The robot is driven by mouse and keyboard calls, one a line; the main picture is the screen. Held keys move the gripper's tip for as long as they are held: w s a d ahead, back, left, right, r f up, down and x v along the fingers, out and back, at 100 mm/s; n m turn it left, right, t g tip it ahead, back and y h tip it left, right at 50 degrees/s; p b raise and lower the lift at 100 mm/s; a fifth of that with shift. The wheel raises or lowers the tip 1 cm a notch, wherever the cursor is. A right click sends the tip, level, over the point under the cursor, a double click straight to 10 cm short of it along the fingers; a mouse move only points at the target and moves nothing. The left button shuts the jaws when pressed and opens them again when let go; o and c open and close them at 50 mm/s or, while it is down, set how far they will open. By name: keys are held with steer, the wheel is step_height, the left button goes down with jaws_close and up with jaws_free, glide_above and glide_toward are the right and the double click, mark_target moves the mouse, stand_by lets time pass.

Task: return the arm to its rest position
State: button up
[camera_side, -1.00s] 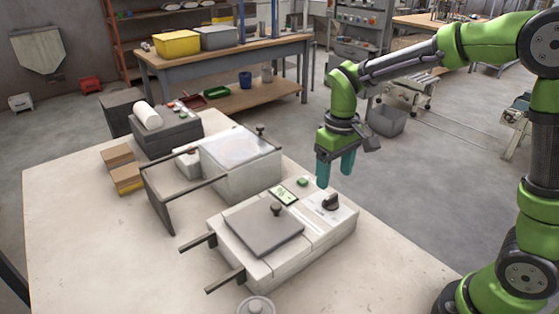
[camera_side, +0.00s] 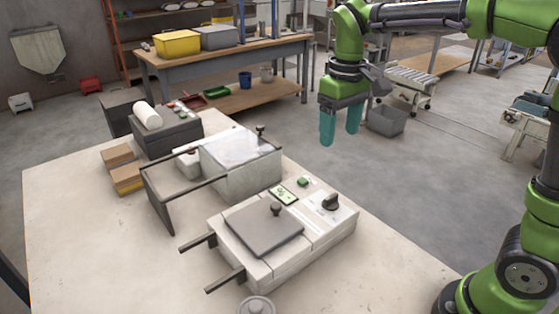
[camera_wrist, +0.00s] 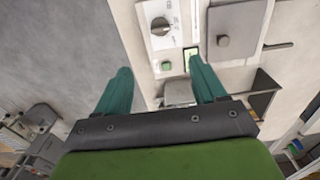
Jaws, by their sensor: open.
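My gripper (camera_side: 340,126) hangs in the air above and behind the right part of the work table in the side view, with its two teal fingers pointing down. The fingers are apart with nothing between them. In the wrist view my gripper (camera_wrist: 160,90) also shows open and empty, with the bagging machine beyond it. My gripper touches nothing.
The white machine (camera_side: 315,228) with a grey lid (camera_side: 262,230) and black knob (camera_side: 331,202) stands on the pale table (camera_side: 90,250). A second box-like unit (camera_side: 245,178) stands behind it. A grey bin (camera_side: 387,121) is on the floor. Space around my gripper is clear.

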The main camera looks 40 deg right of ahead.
steer(key=s+f+m+t+y, duration=0.1)
steer(key=s+t, duration=0.6)
steer(key=s, duration=0.7)
steer(key=a+m+y, duration=0.1)
steer(key=m, duration=0.1)
steer(key=shift+m, duration=0.4)
steer(key=shift+s, duration=0.1)
